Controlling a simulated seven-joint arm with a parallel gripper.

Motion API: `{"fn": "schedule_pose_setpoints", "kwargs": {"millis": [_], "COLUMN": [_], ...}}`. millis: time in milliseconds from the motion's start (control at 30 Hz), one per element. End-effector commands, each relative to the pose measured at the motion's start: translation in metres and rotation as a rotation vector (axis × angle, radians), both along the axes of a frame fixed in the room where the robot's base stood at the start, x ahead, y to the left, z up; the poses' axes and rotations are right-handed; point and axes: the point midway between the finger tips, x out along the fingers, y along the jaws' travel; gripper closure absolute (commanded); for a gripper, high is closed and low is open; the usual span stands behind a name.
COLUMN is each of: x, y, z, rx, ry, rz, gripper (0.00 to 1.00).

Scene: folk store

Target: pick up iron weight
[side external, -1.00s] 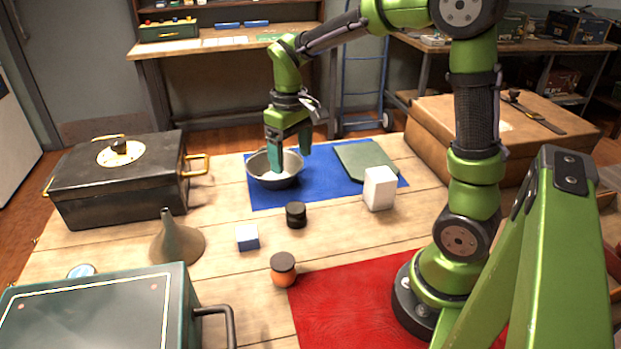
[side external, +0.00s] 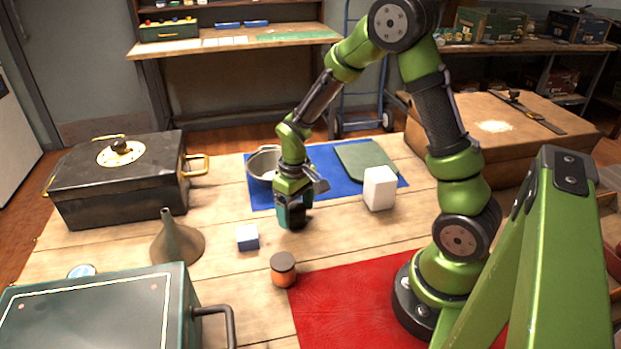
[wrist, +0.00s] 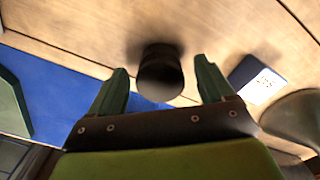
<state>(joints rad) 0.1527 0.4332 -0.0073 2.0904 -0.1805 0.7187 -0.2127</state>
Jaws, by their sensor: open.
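The iron weight (wrist: 159,78) is a small black cylinder standing on the wooden table. In the wrist view it sits between the tips of my open fingers, with a gap on either side. My gripper (side external: 292,222) is lowered over the weight's place in the side view, pointing down, and mostly hides it there. The gripper also shows in the wrist view (wrist: 161,68), with a green finger on each side of the weight.
A blue-and-white block (side external: 248,238) and an orange jar with dark lid (side external: 283,270) stand close by. A metal bowl (side external: 262,163) and green cloth (side external: 365,158) lie on the blue mat (side external: 330,172). A white block (side external: 379,188) and a funnel (side external: 177,242) flank the area.

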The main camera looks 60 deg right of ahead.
Motion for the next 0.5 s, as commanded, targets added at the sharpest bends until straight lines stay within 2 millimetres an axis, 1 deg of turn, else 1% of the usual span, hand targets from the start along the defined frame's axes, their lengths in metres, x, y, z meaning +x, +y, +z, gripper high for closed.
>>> {"fn": "schedule_pose_setpoints", "kwargs": {"millis": [33, 100, 333, 367, 500], "x": [-0.0006, -0.0001, 0.0002, 0.0002, 0.0003], "y": [0.0003, 0.0002, 0.0001, 0.0001, 0.0001], "z": [-0.0063, -0.0106, -0.0120, -0.0119, -0.0117], "rx": [0.001, 0.001, 0.000, 0.000, 0.000], "ry": [0.003, 0.001, -0.001, -0.001, -0.001], "rz": [0.000, 0.000, 0.000, 0.000, 0.000], "gripper": [0.19, 0.19, 0.19, 0.20, 0.42]}}
